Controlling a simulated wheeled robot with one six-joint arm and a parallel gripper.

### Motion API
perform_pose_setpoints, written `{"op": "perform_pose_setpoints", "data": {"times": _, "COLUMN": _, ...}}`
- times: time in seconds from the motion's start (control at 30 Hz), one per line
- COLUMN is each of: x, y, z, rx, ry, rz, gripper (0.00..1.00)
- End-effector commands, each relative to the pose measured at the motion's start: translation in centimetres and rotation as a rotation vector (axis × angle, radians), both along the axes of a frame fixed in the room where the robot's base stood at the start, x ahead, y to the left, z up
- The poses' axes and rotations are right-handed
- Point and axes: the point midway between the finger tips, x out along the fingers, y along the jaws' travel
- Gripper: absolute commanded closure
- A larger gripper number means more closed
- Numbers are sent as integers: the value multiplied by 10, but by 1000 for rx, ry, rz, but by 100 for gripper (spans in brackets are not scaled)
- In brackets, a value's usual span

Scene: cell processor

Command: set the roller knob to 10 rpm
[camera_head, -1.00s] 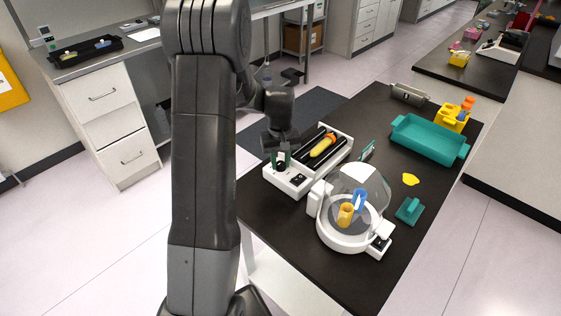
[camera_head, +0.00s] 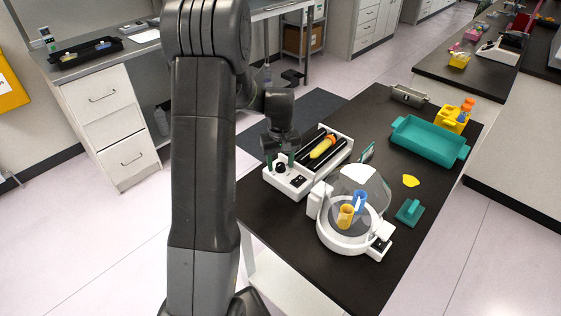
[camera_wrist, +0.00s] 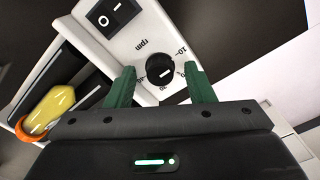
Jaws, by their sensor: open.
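The tube roller's white housing (camera_head: 272,180) stands on the black bench, with its black roller knob (camera_head: 280,168) at the near end. In the wrist view the round black knob (camera_wrist: 161,72) sits below the "rpm" print, ringed by a scale with a "10" at its upper right. It has a short white mark, but I cannot tell which number it points at. My gripper (camera_head: 281,157) is over the knob. In the wrist view the green fingers of my gripper (camera_wrist: 161,80) are open, one on each side of the knob, with gaps visible.
A black rocker switch (camera_wrist: 112,15) is beside the knob. A yellow tube with an orange cap (camera_head: 323,147) lies on the rollers. A centrifuge (camera_head: 340,240) with a clear lid stands close on the right. A teal tray (camera_head: 430,139) is farther back.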

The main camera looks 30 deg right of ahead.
Motion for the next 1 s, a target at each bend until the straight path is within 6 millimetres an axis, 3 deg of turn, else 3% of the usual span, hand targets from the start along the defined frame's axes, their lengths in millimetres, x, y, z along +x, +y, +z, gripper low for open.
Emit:
{"op": "perform_pose_setpoints", "data": {"times": 0.17, "x": 1, "y": -1, "z": 15, "rx": -2, "ry": -3, "rz": 0, "gripper": 51}}
{"op": "perform_pose_setpoints", "data": {"times": 0.5, "x": 1, "y": -1, "z": 91, "rx": -4, "ry": -5, "rz": 0, "gripper": 51}}
{"op": "perform_pose_setpoints", "data": {"times": 0.7, "x": 1, "y": 0, "z": 124, "rx": -2, "ry": -4, "rz": 0, "gripper": 51}}
{"op": "perform_pose_setpoints", "data": {"times": 1.0, "x": 0, "y": 0, "z": 138, "rx": 0, "ry": -1, "rz": 0, "gripper": 51}}
